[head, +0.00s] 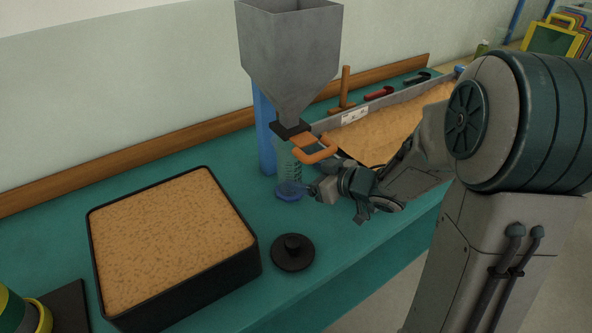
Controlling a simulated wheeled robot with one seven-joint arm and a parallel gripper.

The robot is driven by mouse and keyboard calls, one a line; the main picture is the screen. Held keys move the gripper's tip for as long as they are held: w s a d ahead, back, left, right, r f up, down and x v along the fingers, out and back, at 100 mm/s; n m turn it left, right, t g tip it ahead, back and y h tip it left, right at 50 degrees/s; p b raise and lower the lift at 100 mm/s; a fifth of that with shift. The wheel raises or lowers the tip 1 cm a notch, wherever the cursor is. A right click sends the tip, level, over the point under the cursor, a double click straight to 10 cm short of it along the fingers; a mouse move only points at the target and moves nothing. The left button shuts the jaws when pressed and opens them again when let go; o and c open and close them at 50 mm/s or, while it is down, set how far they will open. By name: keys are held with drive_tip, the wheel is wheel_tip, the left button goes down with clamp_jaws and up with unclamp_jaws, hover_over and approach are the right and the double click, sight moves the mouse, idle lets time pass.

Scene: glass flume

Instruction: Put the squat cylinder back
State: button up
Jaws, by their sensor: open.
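A short clear cylinder with scale marks (289,168) and a blue base stands upright on the green bench, under the spout of the grey hopper (290,50). I take it to be the squat cylinder. An orange handle at the hopper's gate partly covers its upper part. Whether it holds any sand is too small to tell. My gripper (312,190) is open, low at the right side of the cylinder. Its fingertips are small and dark here, and I cannot tell whether they touch the cylinder or reach around it.
A black tray of sand (248,262) fills the front left of the bench. A sand-filled trough (395,120) and hand tools stand behind my arm. A blue post (264,125) stands by the hopper.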

drive_tip(key=s+d+r+m+h, duration=0.2)
drive_tip(key=s+d+m+h, duration=0.15)
drive_tip(key=d+h, duration=0.35)
drive_tip(key=s+d+r+m+h, duration=0.25)
drive_tip(key=d+m+h, duration=0.2)
drive_tip(key=d, duration=0.45)
drive_tip(key=s+a+m+g, duration=0.1)
drive_tip(key=s+a+g, duration=0.1)
drive_tip(key=s, duration=0.6)
drive_tip(key=s+a+g+y, duration=0.1)
drive_tip(key=s+a+g, duration=0.2)
drive_tip(key=s, duration=0.4)
drive_tip(key=shift+s+f+m+g+p, duration=0.25)
drive_tip(key=shift+s+m+g+p, duration=0.15)
drive_tip(key=shift+g, duration=0.4)
